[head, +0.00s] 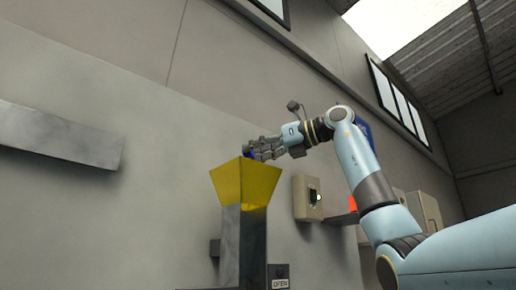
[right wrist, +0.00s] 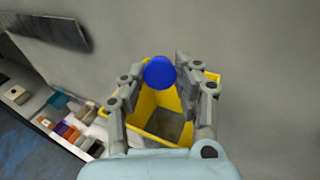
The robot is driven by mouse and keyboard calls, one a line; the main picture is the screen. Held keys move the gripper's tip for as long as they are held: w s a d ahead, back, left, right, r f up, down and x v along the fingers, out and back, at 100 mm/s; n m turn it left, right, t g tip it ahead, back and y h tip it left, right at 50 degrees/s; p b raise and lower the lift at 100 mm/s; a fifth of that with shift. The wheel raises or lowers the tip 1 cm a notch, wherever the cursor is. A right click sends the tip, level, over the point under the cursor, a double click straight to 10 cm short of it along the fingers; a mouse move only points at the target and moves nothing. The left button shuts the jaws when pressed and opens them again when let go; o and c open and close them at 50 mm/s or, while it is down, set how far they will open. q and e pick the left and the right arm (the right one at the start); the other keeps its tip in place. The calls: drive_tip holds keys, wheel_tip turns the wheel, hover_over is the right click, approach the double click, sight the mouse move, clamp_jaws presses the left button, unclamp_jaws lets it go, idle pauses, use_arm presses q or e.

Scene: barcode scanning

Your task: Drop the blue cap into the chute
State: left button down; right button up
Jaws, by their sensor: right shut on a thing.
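My right gripper (head: 258,151) is shut on the blue cap (head: 249,155), just above the open top of the chute, a yellow funnel (head: 246,186) on a grey metal post. In the right wrist view the round blue cap (right wrist: 159,73) sits at the fingertips of my right gripper (right wrist: 158,78). The yellow funnel (right wrist: 145,105) opens below and behind it, partly hidden by the fingers. In the head view the cap is mostly hidden by the fingers. My left gripper is not in view.
An OPEN label (head: 280,284) is at the post's base. A metal rail (head: 60,137) is on the left wall. Several small coloured items (right wrist: 68,130) lie on a surface far below.

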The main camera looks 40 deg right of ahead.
drive_tip(key=o, duration=0.8)
drive_tip(key=v, duration=1.2)
